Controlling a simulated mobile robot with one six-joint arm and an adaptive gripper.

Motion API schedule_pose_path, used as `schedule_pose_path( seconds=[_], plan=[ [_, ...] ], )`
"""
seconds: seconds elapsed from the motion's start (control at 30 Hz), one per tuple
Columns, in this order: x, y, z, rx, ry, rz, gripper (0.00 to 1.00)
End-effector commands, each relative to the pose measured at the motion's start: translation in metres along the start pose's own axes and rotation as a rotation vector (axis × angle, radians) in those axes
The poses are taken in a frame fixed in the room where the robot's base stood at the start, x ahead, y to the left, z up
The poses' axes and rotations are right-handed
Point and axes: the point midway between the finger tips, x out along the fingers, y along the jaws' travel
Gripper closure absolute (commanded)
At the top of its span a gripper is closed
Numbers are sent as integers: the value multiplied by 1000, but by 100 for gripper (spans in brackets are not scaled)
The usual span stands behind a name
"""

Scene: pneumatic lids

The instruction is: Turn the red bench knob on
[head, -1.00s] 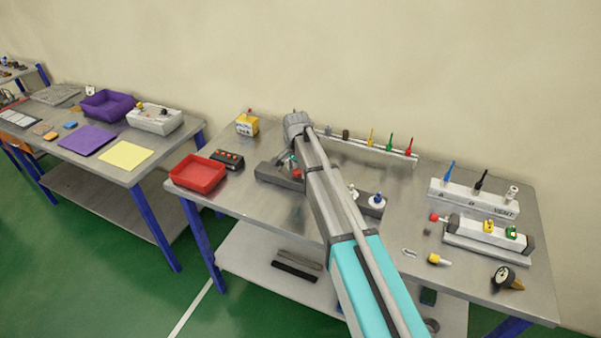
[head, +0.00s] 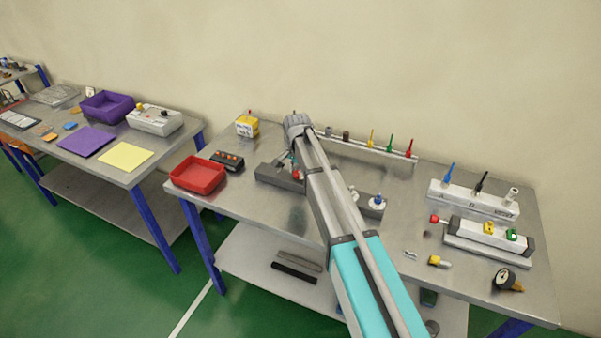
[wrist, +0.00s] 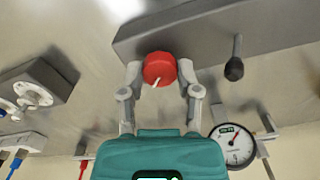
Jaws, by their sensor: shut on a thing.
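The red bench knob (wrist: 159,67) sits on the front face of a long grey block (wrist: 200,35) in the wrist view. A short white line on the knob slants toward the lower left. My gripper (wrist: 160,76) has one finger on each side of the knob and is shut on it. In the head view the grey block (head: 268,174) lies on the middle bench, and my arm hides most of the knob and the gripper.
A black-tipped lever (wrist: 234,68) and a round gauge (wrist: 232,145) are to the right of my gripper in the wrist view. A red tray (head: 198,175) and a black button box (head: 228,160) stand left of the block. A rack of coloured tools (head: 390,150) stands behind.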

Motion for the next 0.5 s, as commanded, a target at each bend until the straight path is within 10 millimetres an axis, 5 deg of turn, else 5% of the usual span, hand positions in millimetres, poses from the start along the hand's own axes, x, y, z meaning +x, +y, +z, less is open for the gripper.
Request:
schedule_pose_path(
  seconds=[0.5],
  plan=[
    [1, 5, 4, -331, -8, 7, 100]
  ],
)
